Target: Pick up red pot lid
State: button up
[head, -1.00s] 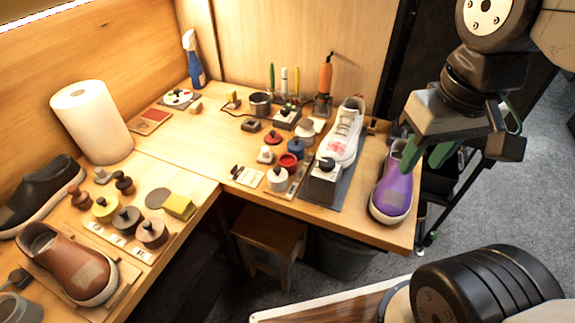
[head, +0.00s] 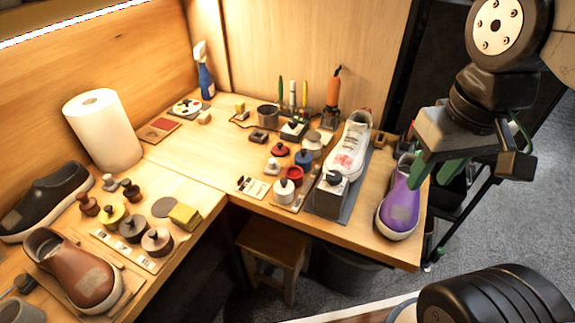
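The red pot lid (head: 280,149) is a small red disc with a dark knob, lying on the right-hand bench among small pots. An open red pot (head: 294,174) stands just in front of it, to the right. My gripper (head: 436,172) has green fingers pointing down with a gap between them; it looks open and empty. In the picture it overlaps the purple shoe (head: 398,207), well to the right of the lid. I cannot tell how high it is above the shoe.
A blue pot (head: 303,160), a white pot (head: 283,191) and a grey-lidded jar (head: 313,142) crowd near the lid. A white sneaker (head: 353,145) stands between lid and gripper. An orange tool (head: 333,88) stands upright behind. The bench left of the pots is fairly clear.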

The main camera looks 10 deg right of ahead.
aim_at(279, 150)
jog(key=u, duration=2.1)
jog(key=i, duration=0.45)
jog(key=z, duration=2.1)
